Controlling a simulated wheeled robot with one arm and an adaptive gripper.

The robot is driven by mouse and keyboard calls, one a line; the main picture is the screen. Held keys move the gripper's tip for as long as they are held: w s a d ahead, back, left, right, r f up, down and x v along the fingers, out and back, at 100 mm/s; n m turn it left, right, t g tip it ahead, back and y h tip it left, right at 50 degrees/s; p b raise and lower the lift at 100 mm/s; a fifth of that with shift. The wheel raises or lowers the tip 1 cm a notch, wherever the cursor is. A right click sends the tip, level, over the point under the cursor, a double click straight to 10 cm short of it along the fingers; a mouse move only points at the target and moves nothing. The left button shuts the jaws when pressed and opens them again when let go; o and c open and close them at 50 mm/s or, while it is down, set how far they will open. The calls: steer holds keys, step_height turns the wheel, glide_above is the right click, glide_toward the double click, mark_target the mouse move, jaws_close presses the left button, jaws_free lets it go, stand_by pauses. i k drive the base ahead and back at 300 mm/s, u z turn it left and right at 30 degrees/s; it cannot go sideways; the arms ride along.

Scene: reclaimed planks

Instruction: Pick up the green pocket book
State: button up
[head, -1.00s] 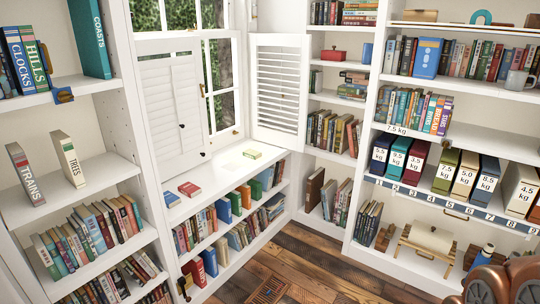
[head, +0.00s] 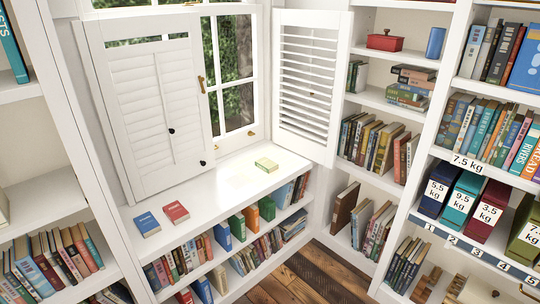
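A small pocket book with a pale green cover (head: 266,165) lies flat on the white window seat (head: 215,184), near its back right part, in front of the window. A blue pocket book (head: 147,224) and a red pocket book (head: 176,212) lie flat side by side at the left end of the same seat. My gripper is not in view.
The left shutter (head: 160,110) and right shutter (head: 308,85) stand by the window, the right one swung out near the green book. Shelves of books lie below the seat. A bookcase with weight-labelled boxes (head: 461,202) stands right. Some wooden floor (head: 325,270) is clear.

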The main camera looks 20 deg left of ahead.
mark_target(276, 168)
steer(key=u, duration=0.5)
steer(key=i, duration=1)
steer(key=u, duration=1.5)
steer(key=i, duration=0.55)
steer(key=u, duration=0.5)
